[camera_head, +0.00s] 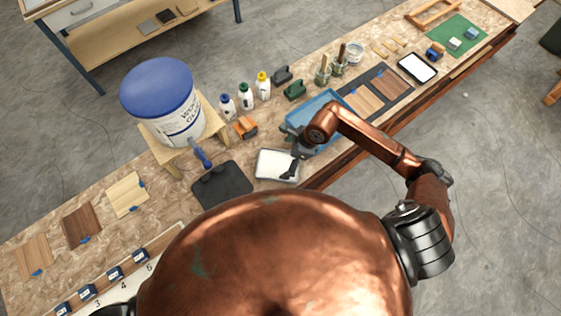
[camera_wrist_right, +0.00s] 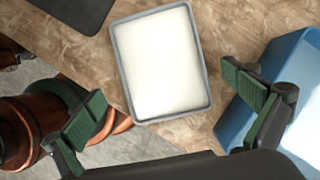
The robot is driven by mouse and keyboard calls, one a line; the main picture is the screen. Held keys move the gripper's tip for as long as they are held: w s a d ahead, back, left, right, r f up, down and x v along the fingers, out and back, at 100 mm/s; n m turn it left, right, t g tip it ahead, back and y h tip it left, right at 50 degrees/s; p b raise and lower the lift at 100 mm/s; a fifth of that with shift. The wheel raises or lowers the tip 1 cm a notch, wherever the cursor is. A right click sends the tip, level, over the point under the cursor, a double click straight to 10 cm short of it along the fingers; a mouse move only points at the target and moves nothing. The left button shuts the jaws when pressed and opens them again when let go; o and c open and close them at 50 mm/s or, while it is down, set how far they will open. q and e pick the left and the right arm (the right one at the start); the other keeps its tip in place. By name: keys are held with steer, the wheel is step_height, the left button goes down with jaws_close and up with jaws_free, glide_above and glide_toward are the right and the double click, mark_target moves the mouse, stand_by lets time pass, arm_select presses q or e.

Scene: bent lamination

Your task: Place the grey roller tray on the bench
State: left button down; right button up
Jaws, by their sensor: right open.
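The grey roller tray (camera_head: 275,180) is a shallow tray with a grey rim and a white inside. It lies flat on the wooden bench (camera_head: 225,150) near its front edge, between a dark mat and a blue bin. In the right wrist view the tray (camera_wrist_right: 174,114) lies ahead of the fingers, slightly rotated. My right gripper (camera_head: 291,168) is over the tray's right side in the head view. In the right wrist view its green-padded fingers (camera_wrist_right: 165,103) are wide apart with nothing between them. My left gripper is not in view.
A blue bin (camera_head: 318,112) stands right beside my right gripper, close to one finger in the wrist view. A dark mat (camera_head: 222,187) lies left of the tray. A large blue-lidded bucket (camera_head: 162,105) stands on a wooden stand behind. Bottles (camera_head: 246,97) line the back.

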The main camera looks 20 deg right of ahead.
steer(key=v, duration=0.6)
